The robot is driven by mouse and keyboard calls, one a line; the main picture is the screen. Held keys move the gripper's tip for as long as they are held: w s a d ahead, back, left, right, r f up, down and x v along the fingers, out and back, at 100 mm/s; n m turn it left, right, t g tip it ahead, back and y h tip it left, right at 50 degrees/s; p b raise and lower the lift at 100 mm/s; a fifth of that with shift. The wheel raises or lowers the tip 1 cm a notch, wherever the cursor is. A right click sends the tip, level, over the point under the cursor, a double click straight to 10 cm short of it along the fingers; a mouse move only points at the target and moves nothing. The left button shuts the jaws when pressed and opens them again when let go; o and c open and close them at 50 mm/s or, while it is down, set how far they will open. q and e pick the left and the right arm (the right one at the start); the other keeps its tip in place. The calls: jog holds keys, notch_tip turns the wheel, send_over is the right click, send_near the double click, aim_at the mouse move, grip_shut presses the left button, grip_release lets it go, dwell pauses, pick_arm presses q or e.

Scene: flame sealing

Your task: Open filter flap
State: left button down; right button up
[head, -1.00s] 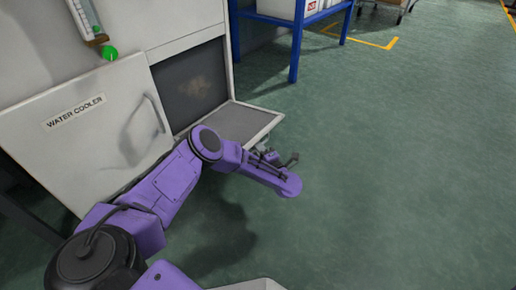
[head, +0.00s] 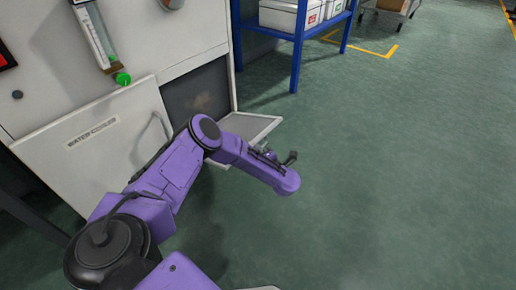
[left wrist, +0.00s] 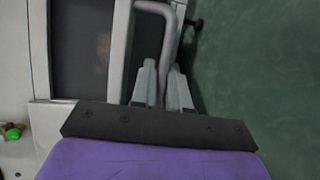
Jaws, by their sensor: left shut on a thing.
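The filter flap (head: 250,127) stands out from the cabinet's front, open, beside a dark filter opening (head: 200,92). The opening also shows at the left of the left wrist view (left wrist: 82,45). My left gripper (head: 266,152) is at the flap's outer edge, partly hidden behind my purple wrist. In the left wrist view, my left gripper (left wrist: 164,66) has its two fingers shut on a bent grey handle (left wrist: 169,40). The flap's pale edge (left wrist: 118,50) lies to the left of the fingers. My right gripper is not in view.
The cabinet has a water cooler panel (head: 85,150) with its own handle, left of the opening. A flow tube with a green knob (head: 123,78) is above it. A blue rack (head: 297,50) with white boxes stands behind. Green floor (head: 400,170) is clear on the right.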

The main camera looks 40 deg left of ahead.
pick_arm(q)
jog(key=c, duration=1.2)
grip_release()
jog(key=p+v, duration=0.4)
jog(key=v, duration=0.6)
jog(key=shift+d+p, duration=0.25)
jog(key=shift+p, duration=0.1)
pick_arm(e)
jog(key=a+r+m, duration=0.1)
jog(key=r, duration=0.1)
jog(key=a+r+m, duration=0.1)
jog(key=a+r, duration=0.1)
pick_arm(q)
jog(key=shift+s, duration=0.1)
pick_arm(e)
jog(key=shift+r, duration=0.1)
